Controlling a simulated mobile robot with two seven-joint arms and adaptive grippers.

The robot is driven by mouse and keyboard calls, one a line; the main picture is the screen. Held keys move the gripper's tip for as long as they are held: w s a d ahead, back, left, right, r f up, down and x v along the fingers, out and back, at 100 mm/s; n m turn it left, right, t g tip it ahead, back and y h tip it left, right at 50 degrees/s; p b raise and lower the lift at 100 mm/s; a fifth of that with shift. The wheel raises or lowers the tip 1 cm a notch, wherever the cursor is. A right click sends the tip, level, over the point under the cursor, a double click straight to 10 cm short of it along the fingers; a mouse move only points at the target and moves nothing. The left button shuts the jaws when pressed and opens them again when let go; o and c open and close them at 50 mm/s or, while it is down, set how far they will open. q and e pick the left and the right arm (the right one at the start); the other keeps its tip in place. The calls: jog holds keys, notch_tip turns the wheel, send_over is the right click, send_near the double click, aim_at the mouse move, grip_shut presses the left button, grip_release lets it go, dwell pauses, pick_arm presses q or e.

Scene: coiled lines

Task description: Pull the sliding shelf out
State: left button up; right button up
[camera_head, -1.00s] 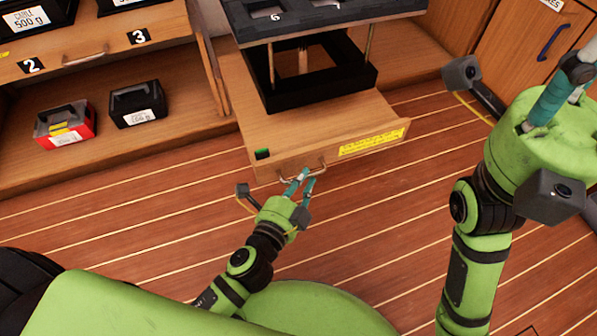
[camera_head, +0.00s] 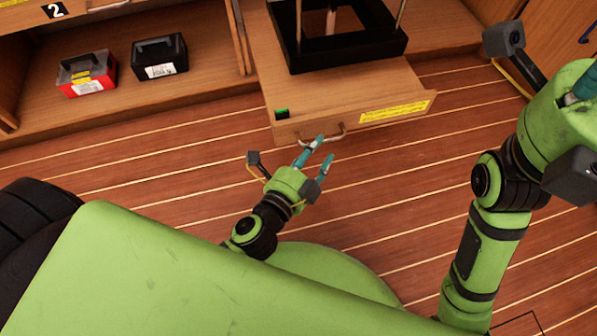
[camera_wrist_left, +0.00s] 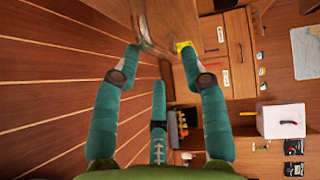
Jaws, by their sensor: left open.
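The wooden sliding shelf (camera_head: 350,92) juts out from the cabinet over the floor. Its front has a metal bow handle (camera_head: 339,134), a yellow label (camera_head: 395,106) and a small green mark. My left gripper (camera_head: 324,148) is open just in front of the handle, its fingers spread. One fingertip overlaps the handle in the head view; I cannot tell whether it touches. In the left wrist view the left gripper's fingers (camera_wrist_left: 165,62) are wide apart with nothing gripped between them. My right gripper (camera_head: 582,90) is partly cut off at the right edge.
A black frame (camera_head: 345,55) with posts stands on the shelf. A red case (camera_head: 87,73) and a black case (camera_head: 160,57) sit in the left cabinet. The striped plank floor (camera_head: 190,150) before the shelf is clear. The left wrist view shows a white box (camera_wrist_left: 281,121).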

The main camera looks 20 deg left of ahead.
pick_arm(q)
jog(key=v, duration=0.9)
jog(key=shift+s, duration=0.35)
